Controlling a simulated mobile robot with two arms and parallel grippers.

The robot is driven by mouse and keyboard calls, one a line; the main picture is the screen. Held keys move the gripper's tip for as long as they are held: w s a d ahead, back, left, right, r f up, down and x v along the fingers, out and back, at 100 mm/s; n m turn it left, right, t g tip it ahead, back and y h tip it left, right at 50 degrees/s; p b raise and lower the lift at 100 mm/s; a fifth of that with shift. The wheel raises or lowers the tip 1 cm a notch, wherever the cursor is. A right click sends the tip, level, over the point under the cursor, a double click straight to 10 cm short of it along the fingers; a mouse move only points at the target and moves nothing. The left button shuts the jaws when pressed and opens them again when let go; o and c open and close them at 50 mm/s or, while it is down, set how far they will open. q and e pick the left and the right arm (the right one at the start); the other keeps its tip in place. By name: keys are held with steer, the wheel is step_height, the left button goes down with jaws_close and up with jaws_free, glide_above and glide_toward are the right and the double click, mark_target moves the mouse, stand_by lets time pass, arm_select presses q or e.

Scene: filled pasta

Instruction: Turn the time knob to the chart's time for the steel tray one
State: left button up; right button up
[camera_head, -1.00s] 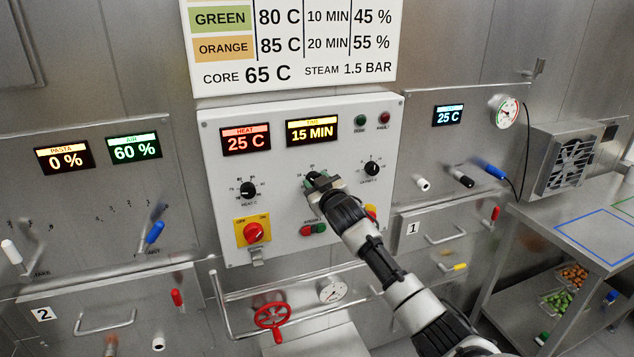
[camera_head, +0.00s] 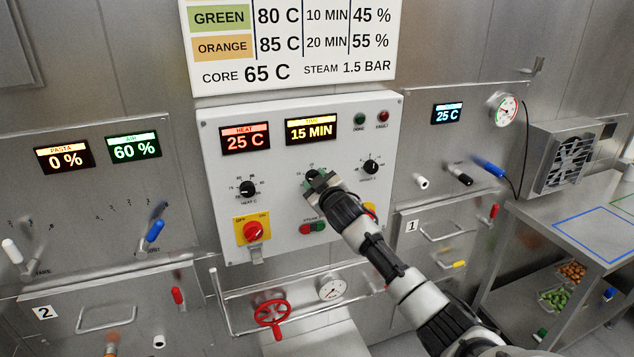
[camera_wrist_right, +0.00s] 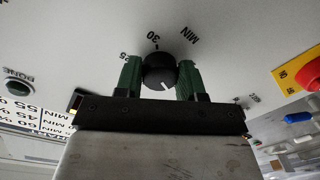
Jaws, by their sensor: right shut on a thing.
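The time knob (camera_wrist_right: 158,72) is a black round knob with a white pointer line, on the white control panel. In the right wrist view it sits between the two green-padded fingers of my right gripper (camera_wrist_right: 160,78), which is shut on it. In the head view my right gripper (camera_head: 319,181) covers most of the knob. The time display (camera_head: 311,130) above reads 15 MIN. The chart (camera_head: 296,45) shows green at 80 C, 10 MIN, 45 % and orange at 85 C, 20 MIN, 55 %; its upper part is cut off. My left gripper is not in view.
The heat knob (camera_head: 247,188) is to the left and another knob (camera_head: 371,167) to the right. A red switch on yellow (camera_head: 252,231) and red and green buttons (camera_head: 312,227) lie below. A red valve wheel (camera_head: 272,313) is lower. A steel table (camera_head: 590,205) stands at right.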

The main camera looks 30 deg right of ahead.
steer(key=o, duration=0.6)
steer(key=shift+r, duration=0.3)
steer(key=o, duration=0.3)
steer(key=shift+w+f, duration=0.1)
steer(key=shift+f, duration=0.1)
steer(key=shift+o, duration=0.2)
steer(key=s+a+b, duration=0.2)
steer(key=s+b, duration=0.1)
steer(key=s, duration=0.7)
steer(key=shift+s, duration=0.3)
